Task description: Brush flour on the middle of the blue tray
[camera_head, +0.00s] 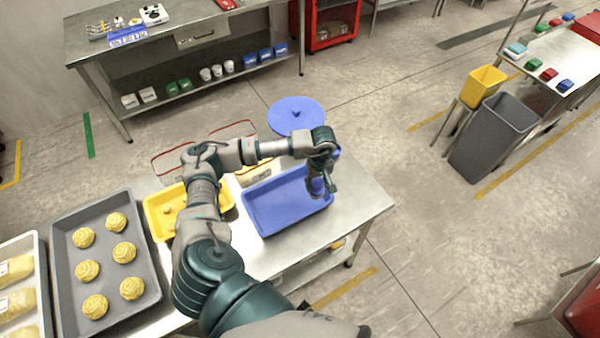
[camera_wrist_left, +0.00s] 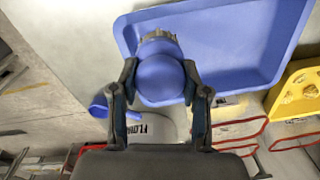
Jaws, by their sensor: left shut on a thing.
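The blue tray (camera_head: 275,205) lies on the steel table. It fills the upper part of the left wrist view (camera_wrist_left: 235,40), and its floor looks bare. My left gripper (camera_head: 322,187) hangs over the tray's right part. In the left wrist view my left gripper (camera_wrist_left: 160,82) is shut on the rounded blue handle of a brush (camera_wrist_left: 160,70). Pale bristles show beyond the handle, over the tray near its edge. I cannot tell whether they touch it. A container labelled FLOUR (camera_wrist_left: 155,129) is partly hidden behind the gripper. My right gripper is not in view.
A yellow tray (camera_head: 155,219) with pastry stands left of the blue tray, partly behind my arm. A grey tray (camera_head: 67,262) with several pastries is farther left. A blue round lid (camera_head: 296,116) shows beyond the table's far side. Red wire frames (camera_head: 174,158) are nearby.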

